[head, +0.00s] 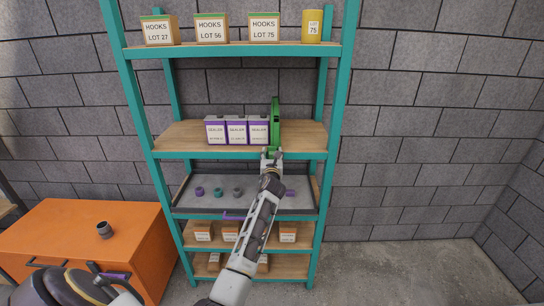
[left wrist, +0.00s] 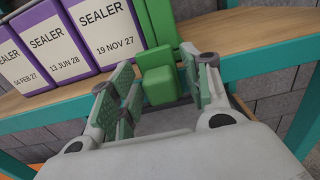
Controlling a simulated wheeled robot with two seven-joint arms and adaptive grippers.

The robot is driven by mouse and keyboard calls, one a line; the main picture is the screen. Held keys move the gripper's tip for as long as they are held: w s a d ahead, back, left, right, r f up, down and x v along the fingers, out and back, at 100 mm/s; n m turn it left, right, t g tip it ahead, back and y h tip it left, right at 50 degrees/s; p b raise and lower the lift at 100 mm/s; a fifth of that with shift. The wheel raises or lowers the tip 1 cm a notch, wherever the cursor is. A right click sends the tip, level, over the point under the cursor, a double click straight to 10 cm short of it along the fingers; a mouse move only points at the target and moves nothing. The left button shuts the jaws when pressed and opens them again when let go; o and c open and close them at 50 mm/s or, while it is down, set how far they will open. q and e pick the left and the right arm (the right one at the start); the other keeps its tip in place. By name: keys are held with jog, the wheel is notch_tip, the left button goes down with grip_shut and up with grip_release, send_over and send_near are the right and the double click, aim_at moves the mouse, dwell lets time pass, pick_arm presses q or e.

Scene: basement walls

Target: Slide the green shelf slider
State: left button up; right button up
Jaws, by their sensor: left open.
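The green shelf slider (head: 276,120) stands upright on the wooden middle shelf, against the right end of a row of purple sealer boxes (head: 237,130). In the left wrist view, the slider (left wrist: 160,22) has a green block-shaped tab (left wrist: 158,86) at its front, below the upright panel. My left gripper (head: 271,155) is at the shelf's front edge, just before the slider. Its fingers are open, one on each side of the tab, with visible gaps. My right gripper is in neither view.
The shelf right of the slider (head: 301,136) is bare. A teal post (head: 336,110) bounds it. Below is a grey tray (head: 260,203) with several small knobs. Boxes of hooks (head: 211,29) stand on the top shelf. An orange cabinet (head: 60,232) stands at left.

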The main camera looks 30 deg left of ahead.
aim_at(317, 155)
pick_arm(q)
grip_shut()
dwell(0.3)
jog(key=shift+w+d, duration=0.1)
jog(key=shift+d, duration=0.05)
jog(key=w+d+b, duration=0.1)
jog(key=w+d, duration=0.2)
jog(key=d, duration=0.2)
jog(key=w+d+b, duration=0.1)
jog(key=w+d, duration=0.2)
jog(key=d, duration=0.2)
jog(key=w+d+b, duration=0.2)
jog(key=w+d, duration=0.1)
jog(key=d, duration=0.2)
jog(key=shift+w+d, duration=0.2)
jog(key=shift+d, duration=0.1)
jog(key=shift+c, duration=1.4)
grip_release()
jog(key=shift+o, duration=1.4)
jog(key=shift+w+d, duration=0.15)
